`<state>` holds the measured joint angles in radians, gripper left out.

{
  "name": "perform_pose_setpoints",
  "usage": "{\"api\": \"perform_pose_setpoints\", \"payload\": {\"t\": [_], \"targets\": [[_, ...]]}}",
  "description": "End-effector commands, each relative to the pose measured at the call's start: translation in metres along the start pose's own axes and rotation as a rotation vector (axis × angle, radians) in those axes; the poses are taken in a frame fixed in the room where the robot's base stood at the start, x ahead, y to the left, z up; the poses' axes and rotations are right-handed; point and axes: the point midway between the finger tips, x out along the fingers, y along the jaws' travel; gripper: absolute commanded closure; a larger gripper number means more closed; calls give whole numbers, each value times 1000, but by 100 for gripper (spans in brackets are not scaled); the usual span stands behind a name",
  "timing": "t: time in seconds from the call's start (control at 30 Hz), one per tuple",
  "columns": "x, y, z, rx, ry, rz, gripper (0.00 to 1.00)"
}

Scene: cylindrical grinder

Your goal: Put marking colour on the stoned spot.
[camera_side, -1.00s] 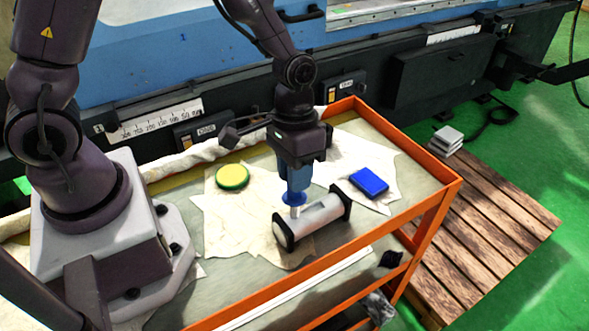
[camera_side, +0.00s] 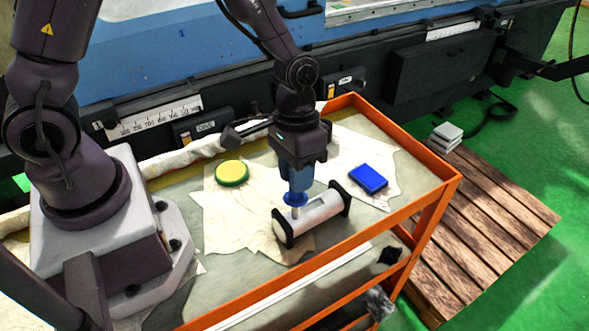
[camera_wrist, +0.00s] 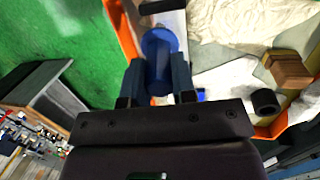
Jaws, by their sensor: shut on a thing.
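My gripper (camera_side: 299,180) is shut on a blue tool with a round blue flange (camera_side: 295,199) and a short pale tip below it. The tool is upright over a pale grey roller (camera_side: 318,213) with black ends, which lies on the cloth. The tip overlaps the roller near its left end; I cannot tell whether it touches. In the wrist view the blue flange (camera_wrist: 160,48) sits beyond my fingers and hides part of the roller (camera_wrist: 172,22). A yellow-topped green round tin (camera_side: 232,173) and a blue box (camera_side: 368,178) lie either side. No stoned spot is discernible.
The orange-rimmed cart (camera_side: 415,208) carries these things on crumpled cloths. The machine (camera_side: 440,75) stands behind it. A wooden pallet (camera_side: 490,220) lies at the right. In the wrist view a brown block (camera_wrist: 290,68) and black cylinder (camera_wrist: 265,101) show at right.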

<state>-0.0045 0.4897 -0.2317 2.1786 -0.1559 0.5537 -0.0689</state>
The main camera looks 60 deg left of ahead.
Motion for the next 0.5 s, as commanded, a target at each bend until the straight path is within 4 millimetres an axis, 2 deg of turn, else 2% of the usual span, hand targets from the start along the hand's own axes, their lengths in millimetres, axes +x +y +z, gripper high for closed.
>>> {"api": "perform_pose_setpoints", "payload": {"t": [0.5], "targets": [[-1,-12,0,0,0,0,99]]}}
